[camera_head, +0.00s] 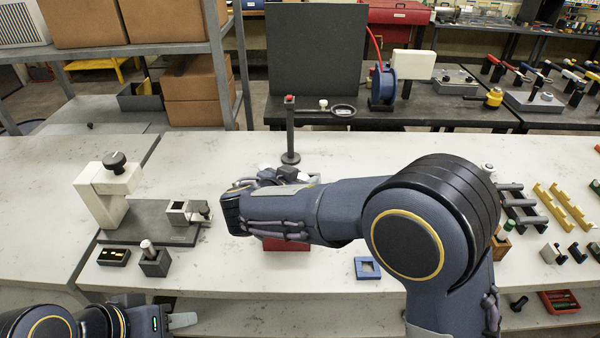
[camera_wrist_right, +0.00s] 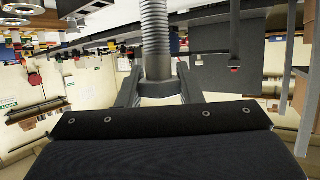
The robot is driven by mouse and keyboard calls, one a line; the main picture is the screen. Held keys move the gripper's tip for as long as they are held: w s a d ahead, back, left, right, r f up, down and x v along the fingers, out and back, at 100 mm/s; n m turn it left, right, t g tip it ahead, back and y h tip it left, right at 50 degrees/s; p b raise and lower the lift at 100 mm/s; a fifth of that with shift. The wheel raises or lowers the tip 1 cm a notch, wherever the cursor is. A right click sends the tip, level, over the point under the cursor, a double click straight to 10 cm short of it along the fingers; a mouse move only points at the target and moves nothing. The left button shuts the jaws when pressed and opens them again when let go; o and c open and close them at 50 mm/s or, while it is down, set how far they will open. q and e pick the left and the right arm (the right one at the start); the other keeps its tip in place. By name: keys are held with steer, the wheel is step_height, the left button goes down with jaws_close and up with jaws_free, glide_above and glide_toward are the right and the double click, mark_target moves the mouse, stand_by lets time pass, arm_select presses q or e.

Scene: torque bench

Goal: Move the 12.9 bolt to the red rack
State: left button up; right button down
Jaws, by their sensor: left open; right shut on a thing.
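In the wrist view my right gripper (camera_wrist_right: 159,86) is shut on a grey threaded bolt (camera_wrist_right: 155,40), whose long shank stands out from between the fingers. No grade mark is readable on it. In the head view my right arm crosses the middle of the bench, and its wrist hides the fingers and the held bolt. A red block (camera_head: 285,244), which looks like the red rack, shows partly below my right forearm; its top is hidden. My left gripper (camera_head: 183,320) is open and empty at the lower left, low by the bench's front edge, only partly in view.
A white clamp fixture (camera_head: 102,195) on a dark plate stands left. A grey block (camera_head: 155,263) holds a white-topped piece. A blue square frame (camera_head: 367,268) lies right of the red block. A dark post (camera_head: 290,130) stands behind my right wrist. Racks and small parts fill the right.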

steer(key=shift+s+r, duration=0.15)
steer(key=shift+s, duration=0.55)
arm_select(q)
steer(key=shift+s+a, duration=0.1)
steer(key=shift+s, duration=0.15)
arm_select(e)
steer(key=shift+w, duration=0.15)
steer(key=shift+f+b, duration=0.2)
steer(key=shift+b, duration=0.45)
steer(key=shift+f+b, duration=0.4)
steer(key=shift+b, duration=0.5)
arm_select(q)
step_height(320, 180, down, 10)
steer(key=b, duration=0.6)
steer(key=shift+r, duration=0.25)
arm_select(e)
step_height(320, 180, down, 5)
steer(key=shift+r, duration=0.15)
steer(key=shift+f, duration=0.4)
